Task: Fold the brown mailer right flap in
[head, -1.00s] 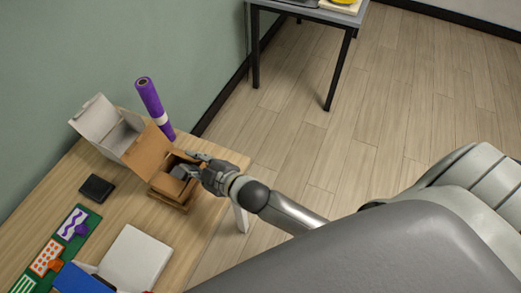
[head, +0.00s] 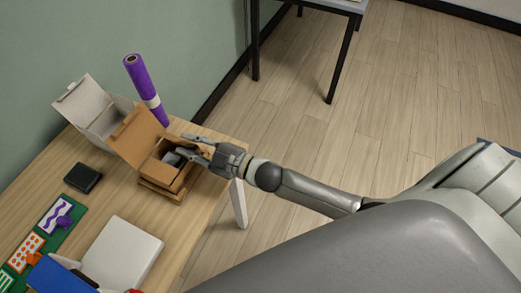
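The brown mailer (head: 157,176) stands on the wooden table near its right edge, with its lid (head: 136,140) raised on the left side. A grey item shows inside it, partly covered by my fingers. My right gripper (head: 183,145) reaches in from the right over the mailer's right side. Its two fingers are apart, one above the far right edge and one over the opening. A bit of brown card shows by the fingers; the right flap is mostly hidden, and I cannot tell whether they touch it. My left gripper is out of view.
A purple roll (head: 145,88) stands behind the mailer, and an open white box (head: 103,115) is behind its lid. A black box (head: 83,178), a white box (head: 122,252) and a green mat (head: 70,226) lie on the left and near side. Table between them is clear.

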